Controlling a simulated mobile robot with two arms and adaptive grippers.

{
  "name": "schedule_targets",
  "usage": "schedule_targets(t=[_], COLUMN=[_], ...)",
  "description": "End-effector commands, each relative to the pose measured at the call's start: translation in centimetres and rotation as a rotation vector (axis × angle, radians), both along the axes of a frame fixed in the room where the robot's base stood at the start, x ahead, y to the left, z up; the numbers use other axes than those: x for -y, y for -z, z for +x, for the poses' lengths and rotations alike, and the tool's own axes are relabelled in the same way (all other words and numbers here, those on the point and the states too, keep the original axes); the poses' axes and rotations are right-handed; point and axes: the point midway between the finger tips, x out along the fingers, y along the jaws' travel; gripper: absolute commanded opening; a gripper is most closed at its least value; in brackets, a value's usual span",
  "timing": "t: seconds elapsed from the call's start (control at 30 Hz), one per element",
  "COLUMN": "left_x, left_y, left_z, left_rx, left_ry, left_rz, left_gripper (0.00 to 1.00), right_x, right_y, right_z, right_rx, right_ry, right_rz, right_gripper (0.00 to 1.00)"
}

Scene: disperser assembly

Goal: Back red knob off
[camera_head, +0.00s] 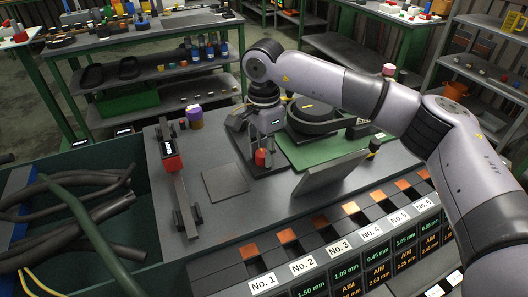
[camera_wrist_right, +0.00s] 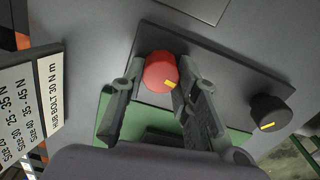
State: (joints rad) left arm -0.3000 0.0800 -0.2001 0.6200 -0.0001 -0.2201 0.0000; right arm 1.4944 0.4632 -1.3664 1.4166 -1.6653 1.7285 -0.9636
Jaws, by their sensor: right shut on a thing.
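The red knob (camera_head: 261,158) sits on a dark plate at the middle of the workbench. In the right wrist view the red knob (camera_wrist_right: 160,72) has a yellow mark on its side. My right gripper (camera_head: 263,148) reaches down from above. Its two fingers (camera_wrist_right: 160,80) are on either side of the knob and shut on it. The dark plate (camera_wrist_right: 225,70) lies under the knob, and a black knob (camera_wrist_right: 270,113) with a yellow mark stands at its right end. My left gripper is not in view.
A green board (camera_head: 315,150) with a round dark part lies right of the gripper. A tilted grey panel (camera_head: 332,174) stands in front of it. Labelled bins (camera_head: 262,281) line the front edge. A bin of dark hoses (camera_head: 100,235) is at the left.

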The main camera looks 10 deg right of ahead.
Motion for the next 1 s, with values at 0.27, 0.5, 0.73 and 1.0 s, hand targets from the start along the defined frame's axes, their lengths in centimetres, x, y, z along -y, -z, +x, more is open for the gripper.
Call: schedule_targets(t=[0.27,0.5,0.73,1.0], left_x=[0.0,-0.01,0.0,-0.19], left_y=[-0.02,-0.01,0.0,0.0], left_z=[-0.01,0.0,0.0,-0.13], left_rx=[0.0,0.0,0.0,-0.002], left_ry=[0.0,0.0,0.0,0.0], left_rz=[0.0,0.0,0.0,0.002], left_gripper=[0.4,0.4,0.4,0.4], right_x=[-0.04,-0.03,0.0,0.0], right_y=[-0.19,-0.15,-0.06,-0.42], right_z=[0.09,0.08,0.03,0.04], right_rx=[0.004,0.003,0.001,0.002], right_ry=[-0.001,0.0,-0.001,-0.001], right_rz=[0.003,0.002,0.0,0.001], right_gripper=[0.01,0.39,0.48,0.48])
